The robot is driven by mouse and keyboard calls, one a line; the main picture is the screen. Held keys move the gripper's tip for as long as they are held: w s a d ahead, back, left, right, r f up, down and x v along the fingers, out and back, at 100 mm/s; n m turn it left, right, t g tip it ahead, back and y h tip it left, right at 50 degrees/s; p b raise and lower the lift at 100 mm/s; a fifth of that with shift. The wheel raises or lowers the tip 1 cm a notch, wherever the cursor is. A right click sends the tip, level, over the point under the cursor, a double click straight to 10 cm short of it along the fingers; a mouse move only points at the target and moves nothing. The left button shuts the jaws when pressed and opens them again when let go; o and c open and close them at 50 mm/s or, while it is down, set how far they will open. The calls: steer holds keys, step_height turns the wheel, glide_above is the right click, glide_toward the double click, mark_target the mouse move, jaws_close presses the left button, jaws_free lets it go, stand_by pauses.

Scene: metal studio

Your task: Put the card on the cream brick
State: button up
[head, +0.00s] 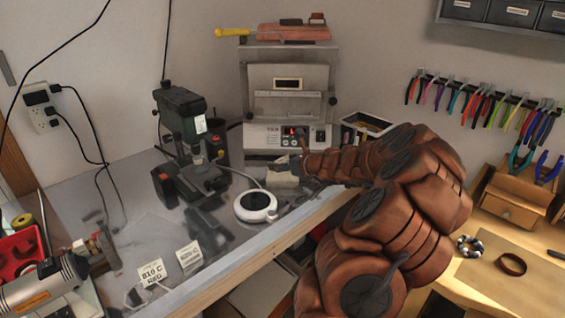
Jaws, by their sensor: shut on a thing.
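My gripper (299,168) is at the far end of my arm, low over the metal bench in front of the small kiln. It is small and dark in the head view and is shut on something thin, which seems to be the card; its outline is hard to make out. A pale cream block, seemingly the cream brick (282,179), is at the bench's back, right by the fingertips. I cannot tell whether the held thing touches it. My fingers and wrist hide part of that spot.
The kiln (290,100) stands behind. A round white device (255,206) with a cable and a green drill press (183,125) are to the left. Two printed tags, one reading 810 C RED (153,272), lie at front left. A torch (45,285) is at the left edge.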

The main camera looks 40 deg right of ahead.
steer(key=shift+w+d+f+p, duration=0.15)
steer(key=shift+w+d+p, duration=0.2)
steer(key=shift+w+d, duration=0.6)
steer(key=shift+w+d+f+p, duration=0.1)
steer(key=shift+w+d+p, duration=0.25)
steer(key=shift+w+d, duration=0.55)
steer(key=shift+d+f, duration=0.2)
steer(key=shift+f, duration=0.05)
steer(key=shift+f+p, duration=0.4)
steer(key=shift+f, duration=1.1)
steer(key=shift+f, duration=0.15)
steer(key=o, duration=0.7)
steer(key=shift+c, duration=0.2)
